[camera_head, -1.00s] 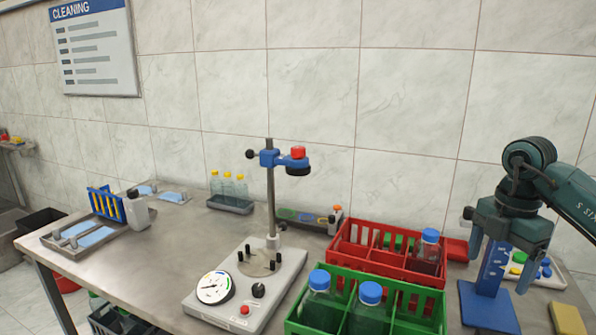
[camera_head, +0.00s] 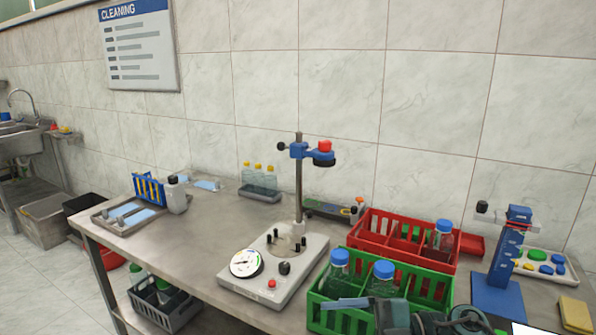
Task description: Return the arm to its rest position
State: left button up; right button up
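My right arm's dark teal gripper (camera_head: 345,304) shows at the bottom edge, low in front of the green crate (camera_head: 428,287). It points left and covers part of the crate's front. Only a narrow finger part shows, so I cannot tell whether it is open or shut. My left gripper is out of view.
The green crate holds blue-capped bottles (camera_head: 383,272). A red crate (camera_head: 374,230) with one blue-capped bottle is behind it. A capping device (camera_head: 312,258) with a dial stands left of them. A blue stand (camera_head: 506,255) is at right. The table's left part (camera_head: 190,240) has free room.

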jog(key=s+d+f+m+t+h, duration=0.2)
jog(key=f+m+t+h, duration=0.4)
jog(key=m, duration=0.5)
jog(key=s+d+f+m+t+h+p, duration=0.1)
jog(key=s+d+f+m+t+h, duration=0.2)
jog(key=f+m+t+h, duration=0.3)
notch_tip(320, 180, down, 3)
jog(key=d+m+t, duration=0.1)
jog(key=m, duration=0.4)
jog(key=shift+s+m+t+p, duration=0.3)
jog(key=shift+s, duration=0.05)
jog(key=s+f+g, duration=0.1)
jog(key=s+f, duration=0.1)
jog(key=s+f+m+g+h, duration=0.1)
jog(key=s+f, duration=0.1)
jog(key=s, duration=0.1)
jog(key=s+d+f+g, duration=0.1)
jog(key=s+f, duration=0.1)
jog(key=shift+s+f+g+h, duration=0.2)
jog(key=shift+g+h, duration=0.1)
jog(key=shift+g, duration=0.1)
